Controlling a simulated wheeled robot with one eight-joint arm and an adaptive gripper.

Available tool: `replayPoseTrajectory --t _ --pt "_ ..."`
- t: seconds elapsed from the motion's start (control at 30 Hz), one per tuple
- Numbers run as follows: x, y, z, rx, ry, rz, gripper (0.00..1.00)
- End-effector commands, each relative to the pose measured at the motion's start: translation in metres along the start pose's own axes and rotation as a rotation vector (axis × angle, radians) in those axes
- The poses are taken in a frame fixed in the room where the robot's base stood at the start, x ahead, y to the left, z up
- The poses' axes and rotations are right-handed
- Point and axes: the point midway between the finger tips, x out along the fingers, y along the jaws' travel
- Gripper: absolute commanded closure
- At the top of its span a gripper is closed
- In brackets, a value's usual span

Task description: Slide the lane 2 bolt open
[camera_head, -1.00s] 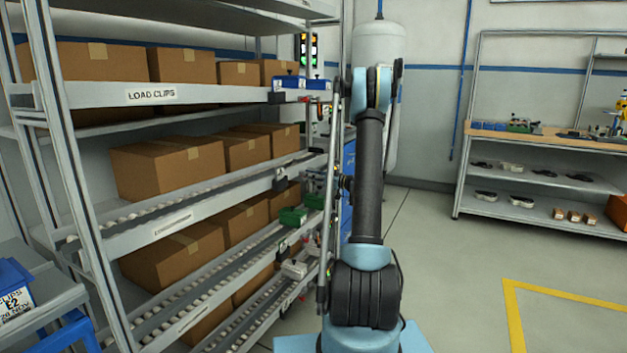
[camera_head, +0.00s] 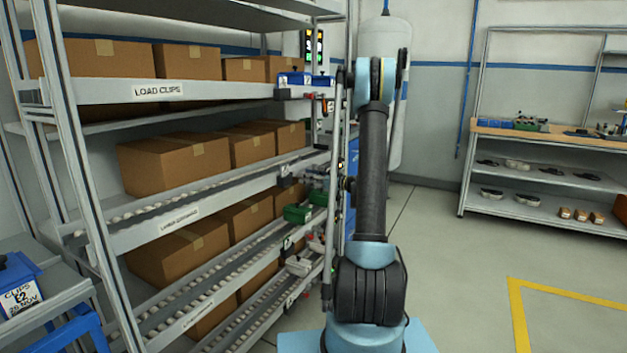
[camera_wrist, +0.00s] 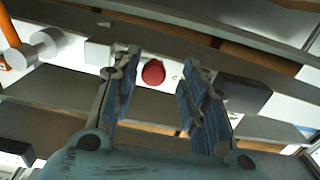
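In the wrist view my gripper (camera_wrist: 150,103) is open, its two blue-padded fingers spread apart with nothing between the pads. A round red knob (camera_wrist: 153,72) shows beyond and between the fingertips, in front of a pale surface; it looks apart from both fingers. I cannot tell for sure whether this knob belongs to the lane 2 bolt. In the head view the small fittings at the rack's lane ends (camera_head: 290,172) are partly hidden by my arm, and neither the bolt nor my gripper can be made out clearly.
A dark block (camera_wrist: 246,95) lies right of the fingers, and an orange bar (camera_wrist: 12,40) with grey cylinders is at upper left. The rack (camera_head: 110,245) holds cardboard boxes. Green bins (camera_head: 297,214) sit at its end. Open floor (camera_head: 450,290) lies right of my arm.

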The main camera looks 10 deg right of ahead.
Motion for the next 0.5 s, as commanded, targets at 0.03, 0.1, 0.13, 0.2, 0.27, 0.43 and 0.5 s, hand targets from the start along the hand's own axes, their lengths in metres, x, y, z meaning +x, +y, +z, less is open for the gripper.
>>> replayPoseTrajectory --t 0.03,0.1,0.13,0.2,0.27,0.43,0.5 --pt "0.000 0.001 0.000 0.000 0.000 0.001 0.60" --pt "0.000 0.001 0.000 0.000 0.000 0.002 0.60" --pt "0.000 0.001 0.000 0.000 0.000 0.002 0.60" --pt "-0.001 0.002 0.000 0.000 0.001 0.003 0.60" --pt "-0.003 0.002 0.000 0.000 0.001 0.004 0.60" --pt "-0.021 0.002 0.000 0.000 0.001 0.006 0.60" --pt "-0.034 0.002 0.000 0.000 0.001 0.006 0.60"
